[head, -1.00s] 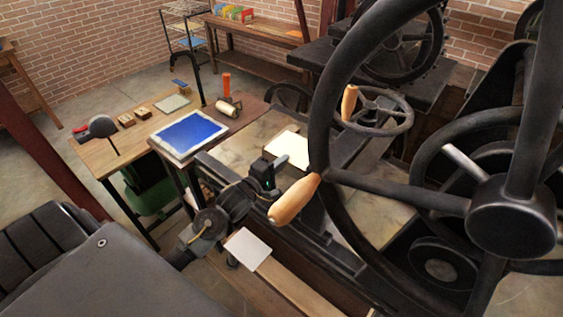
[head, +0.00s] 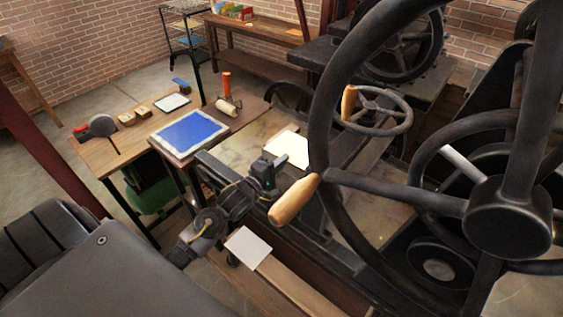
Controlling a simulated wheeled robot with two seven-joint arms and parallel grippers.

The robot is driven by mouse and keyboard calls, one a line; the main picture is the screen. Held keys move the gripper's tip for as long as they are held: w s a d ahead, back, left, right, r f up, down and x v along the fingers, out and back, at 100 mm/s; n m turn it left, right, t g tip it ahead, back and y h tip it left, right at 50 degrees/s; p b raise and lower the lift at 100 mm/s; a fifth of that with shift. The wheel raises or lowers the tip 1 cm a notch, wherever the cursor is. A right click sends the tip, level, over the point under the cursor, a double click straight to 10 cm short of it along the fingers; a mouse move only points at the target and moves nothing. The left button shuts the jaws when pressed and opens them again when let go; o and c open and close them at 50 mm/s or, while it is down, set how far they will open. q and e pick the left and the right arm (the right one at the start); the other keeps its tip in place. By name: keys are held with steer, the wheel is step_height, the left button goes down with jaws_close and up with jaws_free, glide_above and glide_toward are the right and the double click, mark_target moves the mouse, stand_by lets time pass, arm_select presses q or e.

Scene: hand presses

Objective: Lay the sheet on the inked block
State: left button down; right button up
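A white sheet (head: 289,149) lies flat or nearly flat over the pale press bed (head: 237,148), left of the big wheel. I cannot tell whether it touches the surface below. My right gripper is out of view.
A large black handwheel with a wooden handle (head: 294,200) stands close at right. Another pale sheet (head: 248,248) lies on a low plank in front.

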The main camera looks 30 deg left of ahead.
arm_select(q)
steer(key=shift+p, duration=0.3)
stand_by(0.4)
steer(key=c, duration=1.4)
jaws_free()
steer(key=shift+s, duration=0.1)
steer(key=shift+s+a+p, duration=0.15)
steer(key=shift+s+p, duration=0.5)
steer(key=shift+s, duration=0.25)
steer(key=shift+s+a+p, duration=0.15)
steer(key=shift+s+p, duration=0.4)
steer(key=shift+s, duration=0.6)
steer(key=shift+s+a+p, duration=0.15)
steer(key=shift+s+p, duration=0.4)
steer(key=shift+s, duration=0.55)
steer(key=shift+f, duration=0.1)
